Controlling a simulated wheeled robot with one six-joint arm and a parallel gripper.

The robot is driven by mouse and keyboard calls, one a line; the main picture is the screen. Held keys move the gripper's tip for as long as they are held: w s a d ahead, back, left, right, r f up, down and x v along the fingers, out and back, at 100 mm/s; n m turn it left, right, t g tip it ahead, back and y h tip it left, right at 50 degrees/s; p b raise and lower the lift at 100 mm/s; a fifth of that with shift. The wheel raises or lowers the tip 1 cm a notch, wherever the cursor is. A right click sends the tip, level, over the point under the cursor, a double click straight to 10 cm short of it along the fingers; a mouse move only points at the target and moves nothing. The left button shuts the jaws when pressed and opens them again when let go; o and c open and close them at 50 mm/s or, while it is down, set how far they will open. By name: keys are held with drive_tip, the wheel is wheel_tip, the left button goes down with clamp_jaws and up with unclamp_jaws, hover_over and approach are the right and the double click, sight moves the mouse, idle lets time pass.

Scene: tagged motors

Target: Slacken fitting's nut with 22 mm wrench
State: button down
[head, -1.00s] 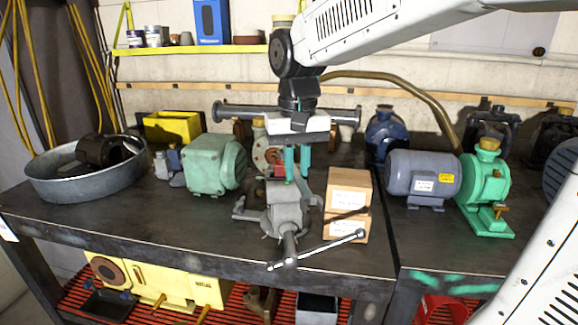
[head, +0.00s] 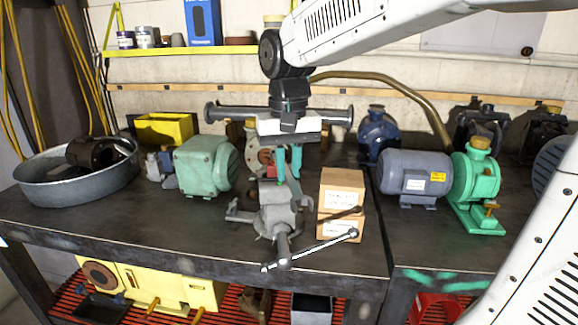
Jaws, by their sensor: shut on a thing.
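A grey bench vise (head: 280,208) stands near the front edge of the dark workbench, its long handle bar slanting across its front. My gripper (head: 289,172) points down just above the vise jaws. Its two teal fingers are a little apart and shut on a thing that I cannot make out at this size. A small red part (head: 267,157) shows just left of and behind the fingers. The fitting and its nut are not clear to me; fingers and vise cover much of that spot. I cannot pick out the 22 mm wrench with certainty.
Two stacked cardboard boxes (head: 341,190) stand close right of the vise. A green motor housing (head: 205,166) is to the left, a grey motor (head: 415,175) and green pump (head: 477,180) to the right. A round metal pan (head: 62,185) sits far left. The bench front is mostly clear.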

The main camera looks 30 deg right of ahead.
drive_tip(key=shift+r, duration=0.75)
idle(0.5)
drive_tip(key=shift+r, duration=0.95)
drive_tip(key=shift+a, duration=0.1)
drive_tip(key=w+a+m, duration=0.8)
drive_tip(key=m, duration=0.4)
drive_tip(key=shift+w+a, duration=0.2)
drive_tip(key=shift+f, duration=0.45)
idle(0.5)
drive_tip(key=shift+f, duration=0.55)
